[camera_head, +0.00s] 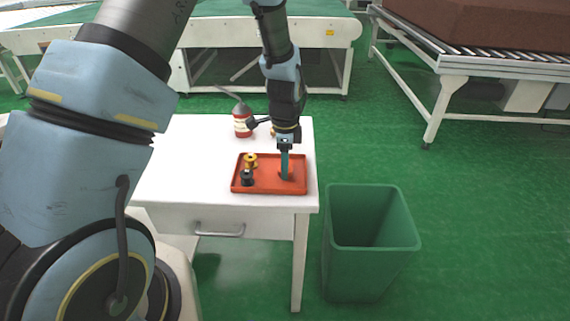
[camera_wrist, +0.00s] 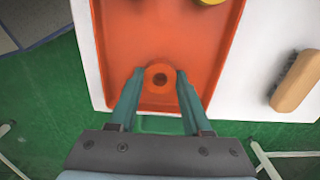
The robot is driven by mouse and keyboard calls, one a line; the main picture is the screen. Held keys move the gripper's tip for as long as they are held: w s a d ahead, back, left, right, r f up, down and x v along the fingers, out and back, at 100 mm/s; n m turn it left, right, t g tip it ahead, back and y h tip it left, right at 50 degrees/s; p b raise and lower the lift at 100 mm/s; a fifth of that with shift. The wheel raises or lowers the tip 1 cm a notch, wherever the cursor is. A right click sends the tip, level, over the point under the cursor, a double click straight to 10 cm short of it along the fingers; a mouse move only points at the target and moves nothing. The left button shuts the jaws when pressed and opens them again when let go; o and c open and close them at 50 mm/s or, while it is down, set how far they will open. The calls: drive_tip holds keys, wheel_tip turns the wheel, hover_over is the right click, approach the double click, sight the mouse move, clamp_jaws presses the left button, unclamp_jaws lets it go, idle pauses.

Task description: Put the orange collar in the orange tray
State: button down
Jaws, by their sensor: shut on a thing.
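The orange collar (camera_wrist: 160,77), a short ring with a dark hole, is between the two teal fingers of my gripper (camera_wrist: 157,80) in the wrist view. The gripper is shut on it. The orange tray (camera_wrist: 165,35) lies below, and the collar is over its near end in that view. In the head view my gripper (camera_head: 285,176) points down inside the right part of the orange tray (camera_head: 268,186). The collar is low there; I cannot tell whether it touches the tray floor.
A yellow spool (camera_head: 251,160) and a dark spool (camera_head: 247,178) stand in the tray's left part. A red bottle (camera_head: 241,122) stands behind on the white table (camera_head: 180,170). A brush (camera_wrist: 297,82) lies beside the tray. A green bin (camera_head: 365,245) stands right of the table.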

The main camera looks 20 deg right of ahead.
drive_tip(key=shift+f, duration=0.2)
drive_tip(key=shift+c, duration=1.7)
unclamp_jaws()
wheel_tip(320, 180, up, 12)
drive_tip(key=b, duration=0.2)
drive_tip(key=s+a+r+n, duration=0.1)
drive_tip(key=s+a+n, duration=0.1)
drive_tip(key=a+n, duration=0.9)
drive_tip(key=s+a+r+n+t, duration=0.1)
drive_tip(key=s+a+n, duration=0.1)
drive_tip(key=a+n, duration=0.9)
drive_tip(key=a, duration=0.8)
drive_tip(key=shift+a+t, duration=0.3)
drive_tip(key=shift+a, duration=0.1)
drive_tip(key=shift+w+r, duration=0.1)
